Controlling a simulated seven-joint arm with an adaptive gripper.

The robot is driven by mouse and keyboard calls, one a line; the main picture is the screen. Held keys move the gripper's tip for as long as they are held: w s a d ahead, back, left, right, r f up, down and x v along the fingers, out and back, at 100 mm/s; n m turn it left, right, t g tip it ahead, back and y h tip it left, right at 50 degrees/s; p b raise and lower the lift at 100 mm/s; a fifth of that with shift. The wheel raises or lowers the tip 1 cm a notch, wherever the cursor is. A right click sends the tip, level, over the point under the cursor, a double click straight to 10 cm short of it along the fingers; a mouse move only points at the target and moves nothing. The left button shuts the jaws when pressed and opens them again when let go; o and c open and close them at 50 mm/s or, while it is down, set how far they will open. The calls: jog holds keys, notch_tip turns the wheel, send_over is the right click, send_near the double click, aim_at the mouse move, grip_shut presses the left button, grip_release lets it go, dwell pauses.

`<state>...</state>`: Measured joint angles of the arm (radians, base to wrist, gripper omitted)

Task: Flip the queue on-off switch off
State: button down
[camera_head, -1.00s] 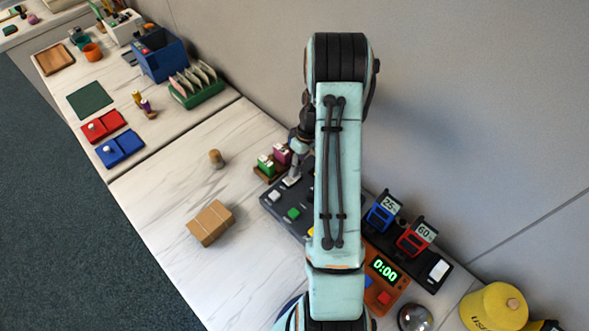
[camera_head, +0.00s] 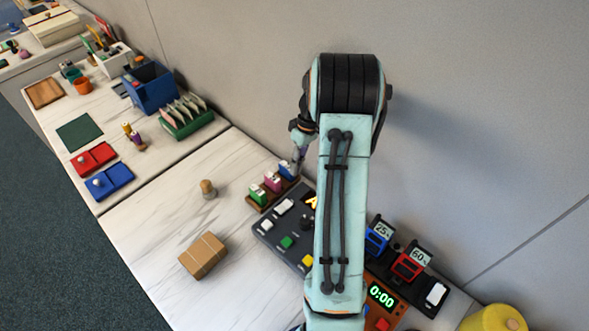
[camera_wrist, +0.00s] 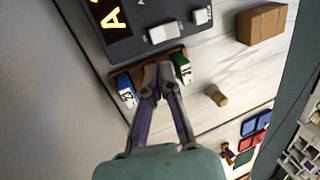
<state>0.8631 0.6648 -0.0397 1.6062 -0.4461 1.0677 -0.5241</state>
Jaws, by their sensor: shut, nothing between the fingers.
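A dark control panel (camera_head: 268,231) lies partly behind my arm. It carries a white rocker switch (camera_head: 284,207), a smaller white button (camera_head: 266,225), and green and yellow buttons. In the wrist view, the white rocker (camera_wrist: 163,33) sits beside a lit orange "A" display (camera_wrist: 112,18). No label marking the queue switch is readable, and I cannot tell which way the rocker is tilted. My gripper (camera_wrist: 158,72) is shut and empty, over a small wooden rack of coloured blocks, apart from the rocker. In the head view, my gripper (camera_head: 297,166) is mostly hidden by my arm.
The rack holds green (camera_head: 257,195), pink (camera_head: 272,182) and blue (camera_head: 286,168) blocks. A cardboard box (camera_head: 203,256) and a wooden peg (camera_head: 208,188) stand on the table. Another white switch (camera_head: 437,294) is near a 0:00 timer (camera_head: 381,296).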

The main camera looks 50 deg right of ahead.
aim_at(280, 208)
notch_tip(280, 208, up, 5)
jog(key=a, duration=0.2)
jog(key=shift+y, duration=0.3)
jog(key=f, duration=0.5)
jog(key=shift+d, duration=0.35)
jog(key=shift+w, duration=0.1)
jog(key=x, duration=1)
